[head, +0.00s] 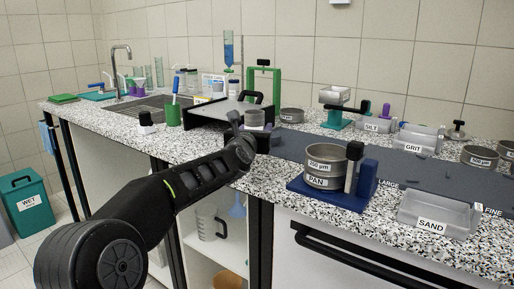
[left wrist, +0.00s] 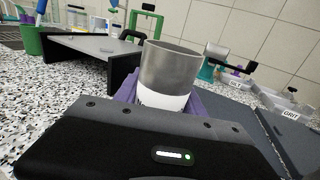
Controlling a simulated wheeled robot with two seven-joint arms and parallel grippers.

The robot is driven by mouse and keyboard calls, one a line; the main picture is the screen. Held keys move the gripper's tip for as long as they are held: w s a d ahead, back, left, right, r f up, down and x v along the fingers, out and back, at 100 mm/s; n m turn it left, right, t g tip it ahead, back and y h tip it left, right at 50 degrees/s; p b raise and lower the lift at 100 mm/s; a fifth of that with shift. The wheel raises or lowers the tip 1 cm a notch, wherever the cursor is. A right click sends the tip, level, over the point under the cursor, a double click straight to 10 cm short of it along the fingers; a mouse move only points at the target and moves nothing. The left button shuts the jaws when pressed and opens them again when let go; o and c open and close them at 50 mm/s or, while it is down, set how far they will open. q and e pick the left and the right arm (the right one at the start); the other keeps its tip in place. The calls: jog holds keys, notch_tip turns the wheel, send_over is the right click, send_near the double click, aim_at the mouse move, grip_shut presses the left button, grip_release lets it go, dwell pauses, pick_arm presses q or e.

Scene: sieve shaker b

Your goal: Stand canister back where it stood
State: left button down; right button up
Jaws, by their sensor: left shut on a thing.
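My left gripper (head: 252,131) reaches over the counter and is shut on a grey metal canister (head: 255,117). In the left wrist view the canister (left wrist: 170,68) has an open top and a white label low on its side. It looks upright, with purple finger pads (left wrist: 199,108) on both sides of it. Its base is hidden behind my gripper body, so I cannot tell whether it touches the counter. My right gripper is in neither view.
The speckled counter (head: 215,141) is bare just left of my gripper. A grey-topped black stand (head: 212,111) is close behind. A dark mat (head: 298,147) runs right, past the blue shaker base (head: 323,194) with stacked sieves (head: 326,164) and the SAND tray (head: 437,213).

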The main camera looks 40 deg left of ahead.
pick_arm(q)
jog(key=shift+r, duration=0.15)
jog(key=shift+f+b, duration=0.8)
jog(key=shift+f, duration=1.1)
jog(key=shift+f, duration=0.15)
jog(key=c, duration=0.7)
grip_release()
